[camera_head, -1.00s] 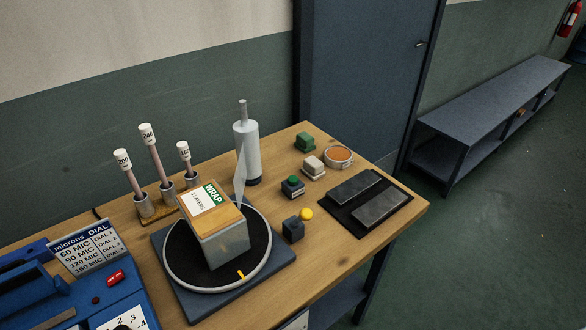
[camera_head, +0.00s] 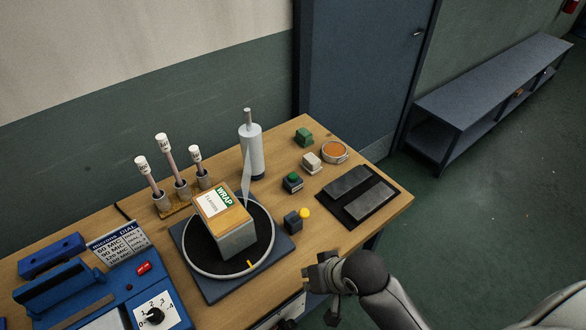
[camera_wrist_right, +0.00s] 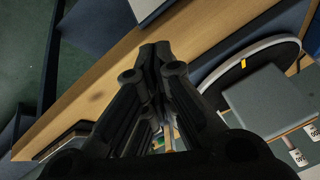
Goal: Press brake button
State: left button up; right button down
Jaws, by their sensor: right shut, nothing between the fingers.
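No label marks a brake button. A small dark box with a green button on top (camera_head: 292,181) stands on the table. In front of it is a dark box (camera_head: 292,222) with a round yellow knob (camera_head: 305,213) at its side. My right gripper (camera_head: 318,272) is shut and empty at the table's front edge, nearer to me than both boxes and apart from them. It also shows shut in the right wrist view (camera_wrist_right: 155,52), where neither button can be made out. My left gripper is not in view.
A turntable (camera_head: 263,262) carries a block labelled WRAP (camera_head: 235,241), left of the boxes. Behind stand a grey bottle-like post (camera_head: 251,155) and capped rods. Two dark pads (camera_head: 347,184) lie right, and a blue dial machine (camera_head: 128,285) left. A green block (camera_head: 304,136) stands at the back.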

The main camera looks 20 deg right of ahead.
jog(key=w+a+m, duration=0.1)
jog(key=w, duration=0.2)
jog(key=w+a+m+y, duration=0.1)
jog(key=w+a, duration=0.1)
jog(key=w, duration=0.1)
jog(key=w+a+r+m, duration=0.1)
jog(key=w+m, duration=0.1)
jog(key=w, duration=0.1)
jog(key=shift+w+a+r+y, duration=0.1)
jog(key=shift+w+a+y, duration=0.2)
jog(key=shift+y, duration=0.1)
jog(key=w+m, duration=0.1)
jog(key=w, duration=0.1)
jog(key=w+m, duration=0.1)
jog(key=w, duration=0.1)
jog(key=w+r+m, duration=0.1)
jog(key=shift+w+t+y, duration=0.3)
jog(key=shift+w, duration=0.1)
jog(key=w+d+r+m+t, duration=0.1)
jog(key=w+d+r+m, duration=0.3)
jog(key=w, duration=0.4)
jog(key=w+d+r+m+t, duration=0.1)
jog(key=w+d+r+m, duration=0.4)
jog(key=w+m, duration=0.3)
jog(key=shift+w+d+m, duration=0.35)
jog(key=shift+w+m, duration=0.05)
jog(key=shift+w, duration=0.15)
